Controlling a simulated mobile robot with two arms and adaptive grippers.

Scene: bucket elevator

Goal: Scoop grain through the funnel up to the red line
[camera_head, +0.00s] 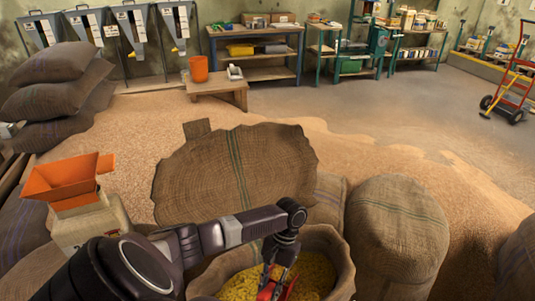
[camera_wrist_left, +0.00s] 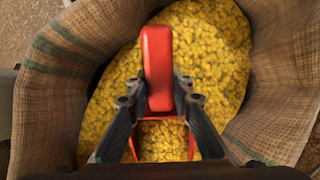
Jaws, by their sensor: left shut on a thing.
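My left gripper (camera_head: 275,263) reaches down into an open burlap sack (camera_head: 343,262) of yellow grain (camera_head: 316,270). It is shut on a red scoop (camera_head: 268,291), partly hidden by the fingers and the frame's bottom edge. In the left wrist view the scoop's red handle (camera_wrist_left: 158,65) stands between the gripper's fingers (camera_wrist_left: 158,98), over the grain (camera_wrist_left: 210,50). An orange funnel (camera_head: 66,178) sits on top of a pale bag (camera_head: 95,224) at the left. No red line is visible on the bag. My right gripper is not in view.
A full burlap sack (camera_head: 397,230) stands right of the open one. A flat burlap piece (camera_head: 200,177) lies behind it on spilled grain. Stacked sacks (camera_head: 60,95) are at the left. A low wooden table (camera_head: 218,88) with an orange bucket (camera_head: 198,68) stands farther back.

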